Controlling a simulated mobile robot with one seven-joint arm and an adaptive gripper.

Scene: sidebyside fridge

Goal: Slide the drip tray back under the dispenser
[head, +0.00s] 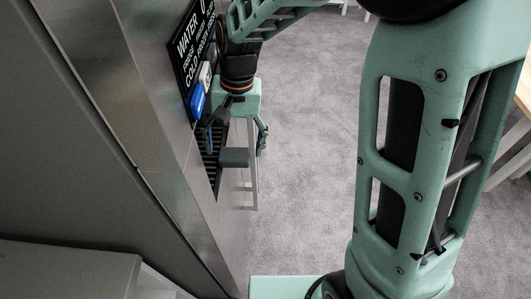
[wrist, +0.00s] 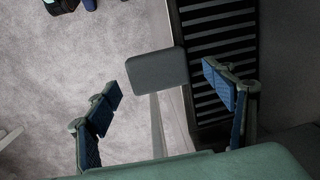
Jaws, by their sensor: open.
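The drip tray shows as a black slatted grate (head: 211,168) low on the fridge's dispenser in the head view. A flat grey tab (head: 234,157) sticks out from it to the right. In the wrist view, the grate (wrist: 222,48) is at upper right and the tab (wrist: 157,69) is near the middle. The dispenser's black panel (head: 190,45) with white lettering is above the tray. My gripper (head: 238,133) is open just above the tab. In the wrist view, my gripper's fingers (wrist: 165,97) are spread, with the tab between and beyond them. I cannot tell whether they touch it.
A blue lever (head: 197,101) and a grey one (head: 206,74) are on the dispenser, close to my gripper. A pale vertical bar (head: 252,190) stands below my gripper. A wooden table (head: 524,95) is at the right edge.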

